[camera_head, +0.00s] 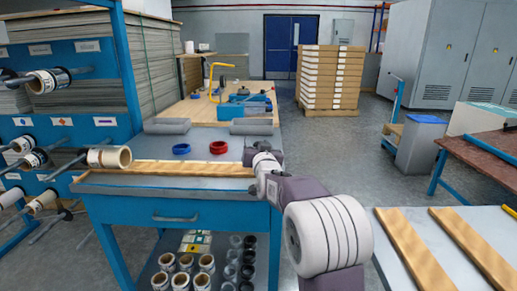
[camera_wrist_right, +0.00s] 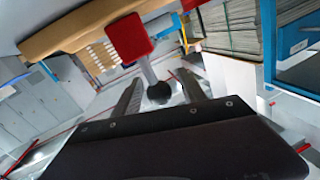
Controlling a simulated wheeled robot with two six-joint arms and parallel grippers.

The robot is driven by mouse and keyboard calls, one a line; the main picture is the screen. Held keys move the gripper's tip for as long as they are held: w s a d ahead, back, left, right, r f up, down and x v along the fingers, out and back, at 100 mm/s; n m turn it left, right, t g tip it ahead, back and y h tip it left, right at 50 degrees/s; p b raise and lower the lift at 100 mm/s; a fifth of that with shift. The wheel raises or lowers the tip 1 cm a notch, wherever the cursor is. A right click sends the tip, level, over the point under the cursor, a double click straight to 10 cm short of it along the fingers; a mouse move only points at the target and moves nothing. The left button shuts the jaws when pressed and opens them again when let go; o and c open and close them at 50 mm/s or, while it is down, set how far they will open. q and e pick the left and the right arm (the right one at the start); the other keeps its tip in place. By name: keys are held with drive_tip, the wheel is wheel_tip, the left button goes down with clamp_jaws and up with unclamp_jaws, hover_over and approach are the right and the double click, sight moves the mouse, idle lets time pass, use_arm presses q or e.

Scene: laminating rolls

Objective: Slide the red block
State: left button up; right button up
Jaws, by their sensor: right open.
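A red block (camera_wrist_right: 130,38) shows in the right wrist view, next to a tan wooden strip. A pale grey stem (camera_wrist_right: 148,72) with a dark round end (camera_wrist_right: 158,93) reaches from the block toward the space between my right gripper's fingers. My right gripper (camera_wrist_right: 162,88) is open. The block is beyond the fingertips, and I cannot tell whether the fingers touch the stem. In the head view my right gripper (camera_head: 262,150) is over the right end of the workbench, where I cannot make out the block. My left gripper is not in view.
The blue workbench (camera_head: 135,216) carries a wooden strip (camera_head: 185,168) along its front edge. A roll rack (camera_head: 98,78) stands left. A table with wooden strips is at lower right.

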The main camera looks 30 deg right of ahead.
drive_tip(key=p+v, duration=0.1)
drive_tip(key=v, duration=0.7)
drive_tip(key=shift+r, duration=0.1)
